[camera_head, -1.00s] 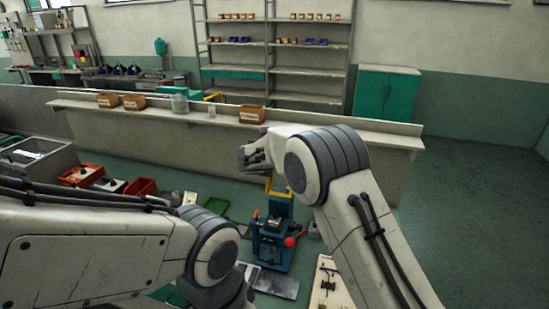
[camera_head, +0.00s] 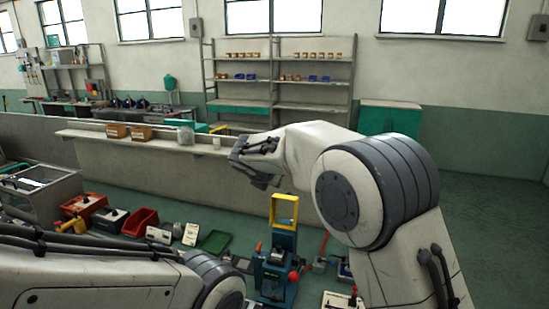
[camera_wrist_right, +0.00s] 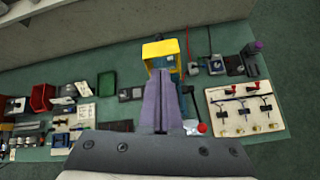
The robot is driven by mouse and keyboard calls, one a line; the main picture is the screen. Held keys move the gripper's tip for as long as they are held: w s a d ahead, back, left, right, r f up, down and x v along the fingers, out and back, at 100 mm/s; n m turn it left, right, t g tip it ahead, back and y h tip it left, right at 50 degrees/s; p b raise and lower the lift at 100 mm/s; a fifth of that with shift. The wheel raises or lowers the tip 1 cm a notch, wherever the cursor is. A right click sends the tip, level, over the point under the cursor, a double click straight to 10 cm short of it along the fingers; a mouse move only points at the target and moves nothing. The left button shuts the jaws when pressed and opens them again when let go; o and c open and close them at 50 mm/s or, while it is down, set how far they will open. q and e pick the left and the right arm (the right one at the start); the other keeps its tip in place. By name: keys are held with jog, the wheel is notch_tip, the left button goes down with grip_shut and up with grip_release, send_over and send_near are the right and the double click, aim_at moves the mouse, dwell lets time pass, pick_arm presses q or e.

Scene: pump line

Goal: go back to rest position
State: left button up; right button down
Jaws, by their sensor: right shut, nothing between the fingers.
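My right arm comes in from the right in the head view, with its wrist raised. My right gripper shows in the right wrist view (camera_wrist_right: 162,105), with its fingers together and nothing between them. It points down over the bench, in front of a blue machine (camera_head: 274,275) with a yellow frame (camera_head: 284,211) on top. The yellow frame also shows in the right wrist view (camera_wrist_right: 162,54). My left arm crosses the lower left of the head view; its gripper is out of the picture.
A red bin (camera_head: 140,222), a green tray (camera_head: 215,242) and a clear-sided box (camera_head: 40,195) stand left of the machine. A pale board with several black clamps (camera_wrist_right: 245,108) lies to its right. A long counter (camera_head: 190,165) with brown boxes (camera_head: 141,132) runs behind.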

pick_arm(q)
notch_tip(320, 180, down, 7)
jog(key=b, duration=0.6)
jog(key=shift+r, duration=0.1)
jog(key=shift+c, duration=0.5)
jog(key=shift+s, duration=0.1)
pick_arm(e)
jog(key=s+d+f+m+g+y, duration=0.1)
jog(key=s+f+m+g, duration=0.2)
jog(key=s, duration=1.2)
jog(key=s+d+f+m+g+y, duration=0.1)
jog(key=s+d+f+m+g, duration=0.1)
jog(key=s+f+m, duration=0.6)
jog(key=s+d+f+m+g+y, duration=0.1)
jog(key=s+f+m+g, duration=0.3)
jog(key=s+m, duration=0.7)
jog(key=s+f, duration=0.2)
jog(key=s, duration=0.8)
jog(key=shift+s+d+f+y, duration=0.25)
jog(key=shift+s+d+y, duration=0.1)
jog(key=shift+s+y, duration=0.05)
